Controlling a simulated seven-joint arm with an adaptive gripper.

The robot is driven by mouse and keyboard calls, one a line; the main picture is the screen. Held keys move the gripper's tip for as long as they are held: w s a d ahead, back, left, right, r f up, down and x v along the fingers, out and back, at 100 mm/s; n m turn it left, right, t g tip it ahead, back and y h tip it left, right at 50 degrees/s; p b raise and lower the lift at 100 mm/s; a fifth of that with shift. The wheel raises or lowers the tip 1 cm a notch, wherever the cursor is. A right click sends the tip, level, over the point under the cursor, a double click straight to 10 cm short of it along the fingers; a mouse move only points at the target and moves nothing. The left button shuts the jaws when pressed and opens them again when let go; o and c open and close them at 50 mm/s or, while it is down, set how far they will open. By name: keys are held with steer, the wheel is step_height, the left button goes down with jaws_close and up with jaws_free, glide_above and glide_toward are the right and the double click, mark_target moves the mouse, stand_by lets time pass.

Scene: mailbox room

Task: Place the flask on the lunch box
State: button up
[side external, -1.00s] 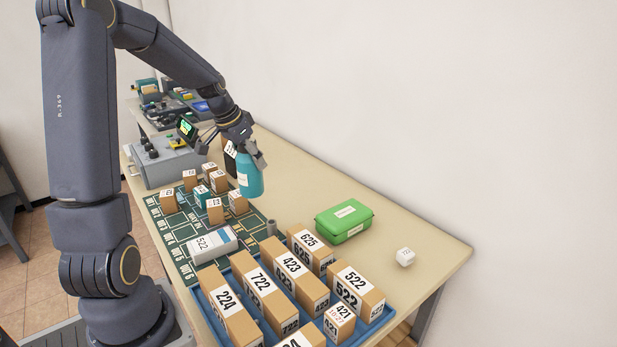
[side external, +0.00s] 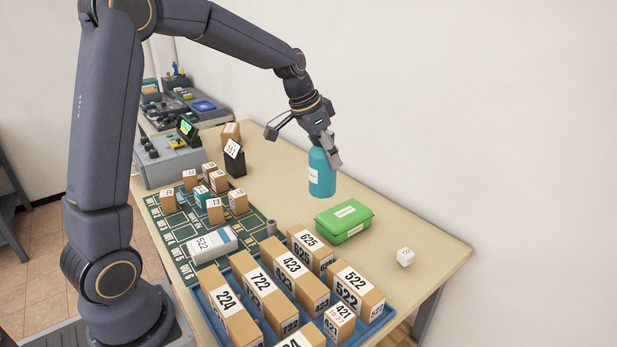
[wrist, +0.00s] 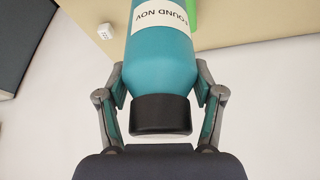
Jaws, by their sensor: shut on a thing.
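The teal flask (side external: 321,172) with a white label is held upright in the air, behind and slightly left of the lunch box in the side external view. My gripper (side external: 327,148) is shut on its upper part. In the wrist view the flask (wrist: 160,55) fills the middle, its black cap (wrist: 160,115) between the fingers. The green lunch box (side external: 344,221) lies closed on the table, apart from the flask. A green strip of the lunch box (wrist: 192,14) shows beside the flask in the wrist view; the flask hides the rest.
A blue tray (side external: 383,318) of numbered cardboard boxes stands in front of the lunch box. A small white cube (side external: 405,257) lies to its right. A green mat (side external: 183,237) with small boxes is left. The table (side external: 290,203) is bare behind the lunch box.

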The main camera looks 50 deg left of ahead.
steer(key=w+a+f, duration=0.1)
steer(key=w+f, duration=0.8)
steer(key=f, duration=0.2)
steer(key=shift+w+a, duration=0.2)
steer(key=shift+w, duration=0.2)
steer(key=shift+f, duration=0.15)
steer(key=shift+f, duration=0.15)
steer(key=o, duration=1.4)
